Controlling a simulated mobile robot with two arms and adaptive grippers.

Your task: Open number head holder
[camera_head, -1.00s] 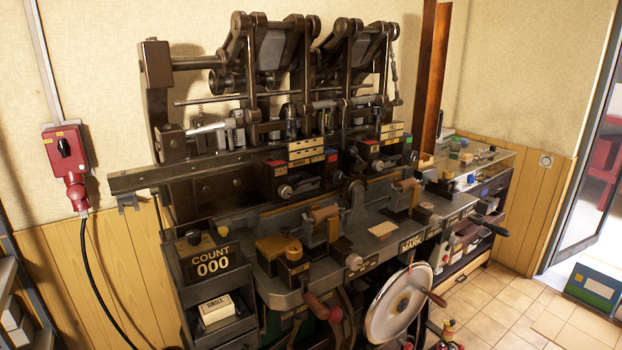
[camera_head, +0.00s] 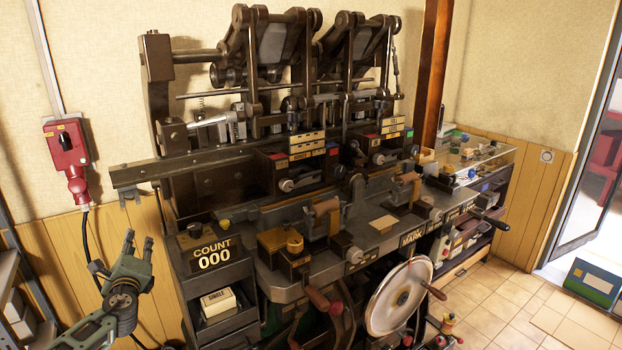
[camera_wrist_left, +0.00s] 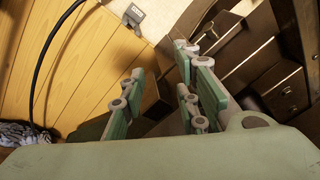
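The dark cam press stands against the wall. Its two head units with labelled plates and round knobs, the left head unit (camera_head: 300,165) and the right head unit (camera_head: 385,145), sit at mid height. I cannot tell which part is the number head holder. My left gripper (camera_head: 139,240) is at the lower left in the head view, left of the COUNT 000 box (camera_head: 205,252) and apart from the press. Its fingers are spread and empty, as the left wrist view (camera_wrist_left: 160,75) also shows. My right gripper is not in view.
A red switch box (camera_head: 66,147) with a black cable hangs on the wall at left, and the cable passes behind my left arm. A large handwheel (camera_head: 400,297) and a red-handled lever (camera_head: 322,301) stick out in front. Tiled floor (camera_head: 490,315) is free at right.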

